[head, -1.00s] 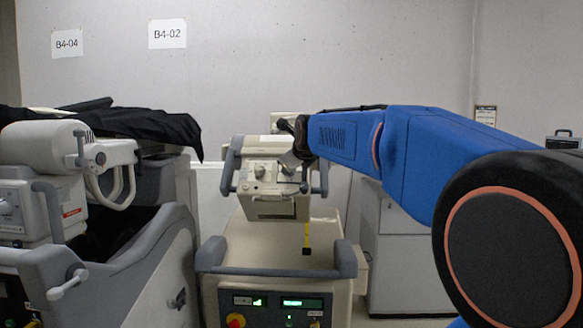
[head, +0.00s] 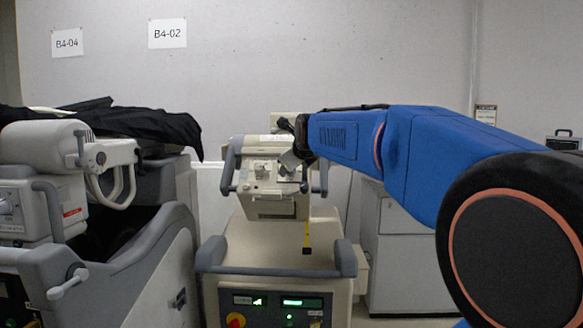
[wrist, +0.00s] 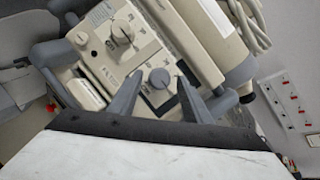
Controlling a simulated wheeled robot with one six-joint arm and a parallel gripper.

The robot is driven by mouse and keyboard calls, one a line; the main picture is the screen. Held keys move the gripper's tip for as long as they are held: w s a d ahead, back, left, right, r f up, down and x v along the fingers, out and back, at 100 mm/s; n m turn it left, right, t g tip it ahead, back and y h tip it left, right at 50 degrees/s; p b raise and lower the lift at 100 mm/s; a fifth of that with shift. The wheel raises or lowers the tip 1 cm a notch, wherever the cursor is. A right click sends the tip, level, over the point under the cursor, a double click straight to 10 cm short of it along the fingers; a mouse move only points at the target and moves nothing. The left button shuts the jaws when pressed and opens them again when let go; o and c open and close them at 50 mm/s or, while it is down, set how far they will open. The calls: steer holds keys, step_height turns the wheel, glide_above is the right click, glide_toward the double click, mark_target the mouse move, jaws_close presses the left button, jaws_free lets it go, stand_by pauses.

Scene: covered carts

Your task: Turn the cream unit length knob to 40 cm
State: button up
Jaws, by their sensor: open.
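The cream unit (head: 270,208) stands in the middle of the head view, with grey handles at its sides. In the wrist view its panel (wrist: 92,50) carries two round knobs. The lower grey knob (wrist: 159,78) lies between the fingertips of my open gripper (wrist: 158,88), with a gap visible on both sides. A second knob (wrist: 122,34) with a pointer sits farther up the panel. The labels are too small to read, so I cannot tell which knob sets length or its setting. In the head view my gripper (head: 292,160) is at the panel's right part.
A yellow tape (head: 307,236) hangs below the unit. The cart's grey rail (head: 275,271) runs in front. At left stands another machine (head: 40,150) beside a black cover (head: 150,125). A pale cabinet (head: 400,270) is at the right. Cables (wrist: 245,20) show beside the panel.

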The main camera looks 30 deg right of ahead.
steer(key=v, duration=1.7)
